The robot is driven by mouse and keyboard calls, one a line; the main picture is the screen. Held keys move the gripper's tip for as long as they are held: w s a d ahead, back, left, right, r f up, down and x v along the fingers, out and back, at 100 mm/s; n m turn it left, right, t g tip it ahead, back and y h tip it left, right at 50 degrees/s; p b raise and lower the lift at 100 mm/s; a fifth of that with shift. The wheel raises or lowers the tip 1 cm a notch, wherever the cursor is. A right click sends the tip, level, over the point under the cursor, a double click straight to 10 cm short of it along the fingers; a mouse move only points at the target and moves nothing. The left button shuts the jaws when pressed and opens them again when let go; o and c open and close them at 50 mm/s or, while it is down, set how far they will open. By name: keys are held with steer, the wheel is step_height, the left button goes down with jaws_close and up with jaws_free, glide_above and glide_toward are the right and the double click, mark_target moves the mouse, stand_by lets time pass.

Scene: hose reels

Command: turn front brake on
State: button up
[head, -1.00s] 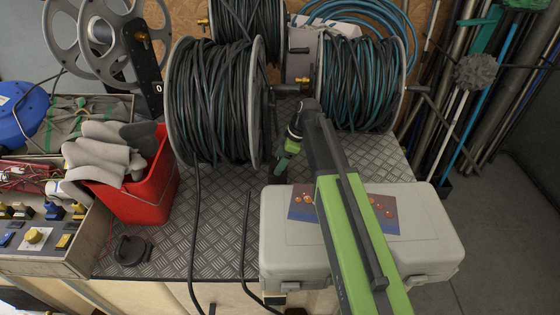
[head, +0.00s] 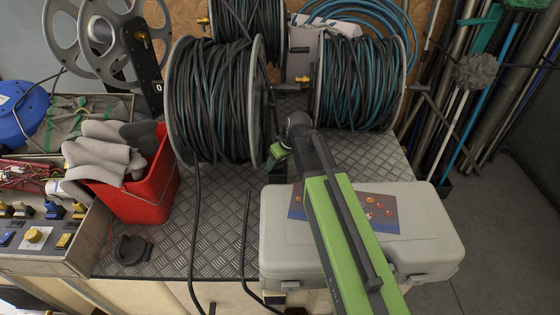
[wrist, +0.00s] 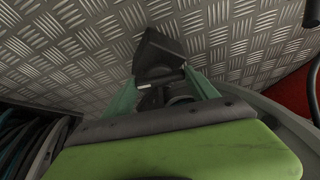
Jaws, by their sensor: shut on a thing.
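The front hose reel (head: 215,100) stands on the metal plate, wound with dark hose. My gripper (head: 278,156) is low at the right side of this reel, close to its right flange. In the wrist view my gripper (wrist: 162,88) has green fingers on both sides of a dark, wedge-shaped lever (wrist: 158,52), and it is shut on it. I take this lever to be the front brake. In the head view the lever is mostly hidden by my gripper. Its setting cannot be told.
A second reel (head: 358,85) stands to the right, and another (head: 248,30) behind. A grey case (head: 420,235) lies under my arm. A red bucket (head: 150,190) with gloves stands at left. Loose hose (head: 195,235) hangs over the front edge. Bare plate (head: 215,220) shows before the front reel.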

steer(key=m, duration=0.2)
steer(key=m+h, duration=0.1)
steer(key=m, duration=0.1)
steer(key=shift+s+a+t+h, duration=0.1)
steer(key=shift+a+t+h, duration=0.05)
steer(key=shift+t+h, duration=0.2)
steer(key=shift+m+h, duration=0.55)
steer(key=shift+m, duration=1.05)
steer(key=o, duration=1.4)
steer(key=shift+c, duration=0.2)
steer(key=p+v, duration=1.6)
steer(key=v, duration=0.1)
steer(key=shift+s+r, duration=0.2)
steer(key=shift+s, duration=0.05)
